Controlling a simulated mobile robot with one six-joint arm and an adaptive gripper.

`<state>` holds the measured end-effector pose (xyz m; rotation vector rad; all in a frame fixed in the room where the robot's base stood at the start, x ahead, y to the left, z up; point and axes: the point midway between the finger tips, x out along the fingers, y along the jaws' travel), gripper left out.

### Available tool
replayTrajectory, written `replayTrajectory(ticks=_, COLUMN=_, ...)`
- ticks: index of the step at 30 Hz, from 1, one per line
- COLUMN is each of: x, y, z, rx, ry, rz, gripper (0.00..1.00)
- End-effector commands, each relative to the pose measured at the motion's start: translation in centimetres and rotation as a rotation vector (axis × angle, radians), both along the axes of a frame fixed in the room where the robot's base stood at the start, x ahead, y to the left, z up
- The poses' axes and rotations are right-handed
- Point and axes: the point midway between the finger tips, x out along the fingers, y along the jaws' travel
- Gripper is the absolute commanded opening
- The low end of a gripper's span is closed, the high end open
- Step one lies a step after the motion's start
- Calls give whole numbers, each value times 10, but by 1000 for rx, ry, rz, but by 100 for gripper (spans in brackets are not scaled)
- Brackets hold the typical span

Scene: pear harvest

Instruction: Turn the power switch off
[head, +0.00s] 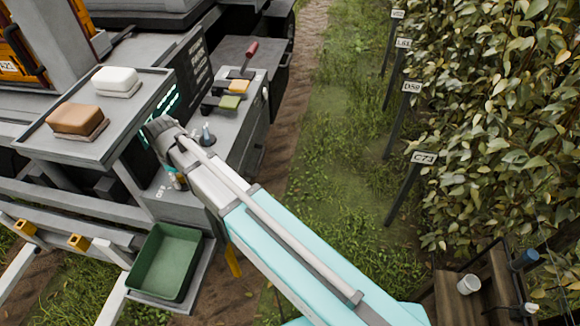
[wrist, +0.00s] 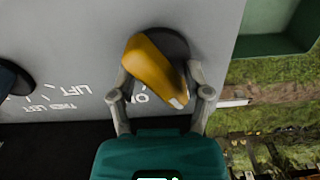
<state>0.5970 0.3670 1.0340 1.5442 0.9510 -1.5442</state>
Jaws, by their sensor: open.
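The power switch shows in the wrist view as a yellow-orange handle (wrist: 152,66) on a dark round base on the grey console (wrist: 60,40). Its pale-tipped end points toward the lower right. My gripper (wrist: 160,94) is open, with one finger on each side of the handle's lower part. I cannot tell whether either finger touches it. A white label beginning with "O" is partly hidden by the handle. In the head view a small yellow part of the switch (head: 181,180) shows beside the arm, near the white "OFF" lettering (head: 160,192). My arm hides most of the gripper there.
A blue-tipped lever (head: 207,136) stands close to my wrist. Red, yellow and green-handled levers are farther back on the console. A green bin (head: 167,262) sits below the console's front. Lettering reading "LIFT" and "THEN LEFT" shows in the wrist view.

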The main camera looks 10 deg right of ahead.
Motion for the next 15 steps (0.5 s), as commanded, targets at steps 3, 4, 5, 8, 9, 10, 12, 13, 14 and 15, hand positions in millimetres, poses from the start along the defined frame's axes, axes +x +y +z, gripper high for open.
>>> replayTrajectory(ticks=3, x=0, y=0, z=0, rx=0, ry=0, rz=-77, gripper=63)
replayTrajectory(ticks=4, x=0, y=0, z=0, rx=0, ry=0, rz=-98, gripper=63)
replayTrajectory(ticks=5, x=0, y=0, z=0, rx=0, ry=0, rz=-118, gripper=63)
replayTrajectory(ticks=8, x=0, y=0, z=0, rx=0, ry=0, rz=-184, gripper=63)
replayTrajectory(ticks=9, x=0, y=0, z=0, rx=0, ry=0, rz=-210, gripper=63)
replayTrajectory(ticks=10, x=0, y=0, z=0, rx=0, ry=0, rz=-230, gripper=63)
replayTrajectory(ticks=12, x=0, y=0, z=0, rx=0, ry=0, rz=-277, gripper=63)
replayTrajectory(ticks=13, x=1, y=0, z=0, rx=0, ry=0, rz=-296, gripper=63)
replayTrajectory(ticks=14, x=1, y=0, z=0, rx=0, ry=0, rz=-316, gripper=63)
replayTrajectory(ticks=15, x=1, y=0, z=0, rx=0, ry=0, rz=-343, gripper=63)
